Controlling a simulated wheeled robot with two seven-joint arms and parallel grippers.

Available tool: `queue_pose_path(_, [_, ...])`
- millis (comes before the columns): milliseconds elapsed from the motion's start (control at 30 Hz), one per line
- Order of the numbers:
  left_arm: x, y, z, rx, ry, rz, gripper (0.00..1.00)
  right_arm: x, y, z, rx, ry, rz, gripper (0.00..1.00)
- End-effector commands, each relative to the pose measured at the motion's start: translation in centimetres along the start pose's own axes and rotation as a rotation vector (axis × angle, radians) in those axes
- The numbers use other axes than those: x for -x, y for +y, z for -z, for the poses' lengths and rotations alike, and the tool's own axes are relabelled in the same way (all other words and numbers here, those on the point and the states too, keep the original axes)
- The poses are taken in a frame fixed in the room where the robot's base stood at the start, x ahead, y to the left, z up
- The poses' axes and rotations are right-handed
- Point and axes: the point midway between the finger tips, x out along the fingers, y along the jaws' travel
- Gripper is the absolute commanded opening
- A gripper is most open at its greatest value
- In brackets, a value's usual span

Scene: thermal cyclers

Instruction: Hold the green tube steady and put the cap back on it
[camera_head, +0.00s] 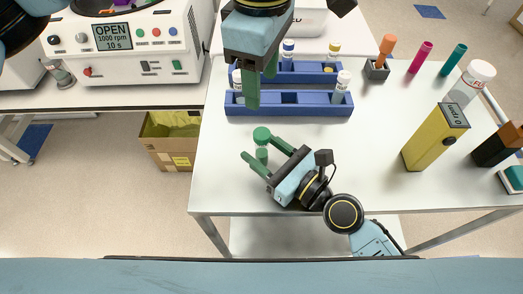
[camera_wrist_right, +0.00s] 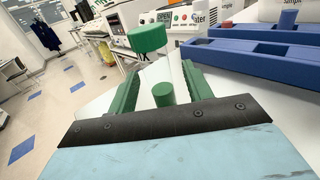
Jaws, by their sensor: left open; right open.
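The green tube (camera_head: 262,154) stands upright on the white table near its left edge, its green lower part also visible in the right wrist view (camera_wrist_right: 163,95). The green cap (camera_head: 262,134) shows directly above it and in the right wrist view (camera_wrist_right: 147,38). A pale, seemingly clear stretch separates the two greens; I cannot tell whether the cap is seated. My right gripper (camera_head: 260,147) is open, its green fingers on either side of the tube. My left gripper (camera_head: 261,88) is open above and behind the cap, in front of the blue rack, apart from the cap.
Two blue racks (camera_head: 289,110) with several capped vials stand behind the tube. A yellow box (camera_head: 428,146), a clear bottle (camera_head: 470,83) and pink (camera_head: 421,57) and teal (camera_head: 453,60) tubes are to the right. A centrifuge (camera_head: 125,48) is on the left bench. The table's middle is clear.

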Motion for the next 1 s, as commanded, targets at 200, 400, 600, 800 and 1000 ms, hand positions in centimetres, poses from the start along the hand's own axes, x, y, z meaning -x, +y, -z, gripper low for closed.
queue_pose_path(200, [-0.8,0.0,0.0,0.000,0.000,0.000,0.53,4.2,0.0,0.4,0.003,0.006,-0.002,0.50])
queue_pose_path(400, [-2.4,0.0,0.0,0.000,0.000,0.000,0.53,8.5,0.1,0.5,0.002,0.005,-0.003,0.50])
queue_pose_path(600, [-4.1,0.0,0.0,0.000,0.000,0.000,0.53,11.4,0.0,0.5,0.002,0.004,-0.001,0.50])
queue_pose_path(800, [-4.7,0.0,0.0,0.000,0.000,0.000,0.53,12.6,0.0,0.1,0.001,0.001,-0.001,0.50])
queue_pose_path(1000, [-4.7,0.0,0.0,0.000,0.000,0.000,0.53,12.8,0.0,0.0,0.001,0.000,0.000,0.50])
